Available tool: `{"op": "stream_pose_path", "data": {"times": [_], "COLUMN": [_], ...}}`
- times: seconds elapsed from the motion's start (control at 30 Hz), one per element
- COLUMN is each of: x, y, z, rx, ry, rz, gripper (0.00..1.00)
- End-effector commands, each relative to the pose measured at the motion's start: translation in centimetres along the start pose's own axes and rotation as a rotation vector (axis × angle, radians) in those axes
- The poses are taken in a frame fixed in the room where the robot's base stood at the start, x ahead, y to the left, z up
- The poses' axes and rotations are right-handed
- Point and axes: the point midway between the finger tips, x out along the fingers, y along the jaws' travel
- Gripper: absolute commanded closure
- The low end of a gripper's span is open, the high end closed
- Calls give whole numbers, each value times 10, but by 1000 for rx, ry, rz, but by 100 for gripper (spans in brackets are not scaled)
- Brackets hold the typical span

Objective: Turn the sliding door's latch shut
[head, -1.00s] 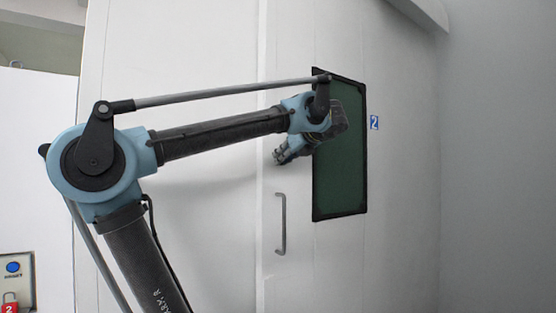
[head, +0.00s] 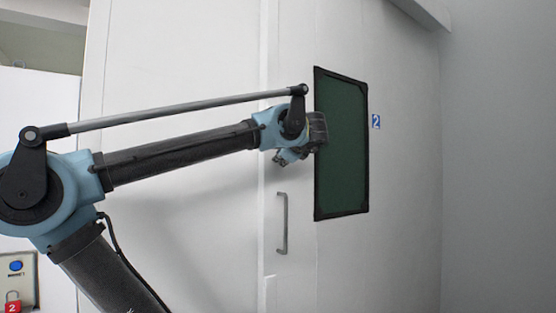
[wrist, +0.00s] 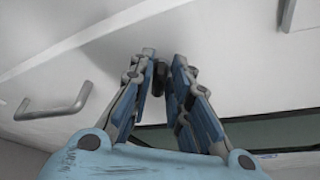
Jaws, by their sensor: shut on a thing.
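The white sliding door (head: 400,190) has a dark green window (head: 341,145) and a grey bar handle (head: 282,222). In the head view my gripper (head: 282,160) is at the door's left part, beside the window and above the handle. In the wrist view its fingers (wrist: 160,72) are closed around a small dark latch (wrist: 158,78) on the door face. The fingers hide much of the latch, so I cannot tell how far it is turned. The handle also shows in the wrist view (wrist: 58,105), left of the fingers.
A blue sign with a 2 (head: 376,121) is right of the window. At the lower left a panel has a blue button (head: 15,266) and a red padlock (head: 13,306). A plain grey wall (head: 500,160) stands at the right.

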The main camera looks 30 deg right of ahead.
Motion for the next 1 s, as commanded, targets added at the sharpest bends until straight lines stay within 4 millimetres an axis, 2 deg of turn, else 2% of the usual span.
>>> {"op": "stream_pose_path", "data": {"times": [0.03,0.5,1.0], "x": [0,1,2], "y": [5,9,10], "z": [-1,-3,-4], "rx": [-42,-416,-591], "ry": [3,2,3], "rz": [-12,-166,-239], "gripper": [100,100,100]}}
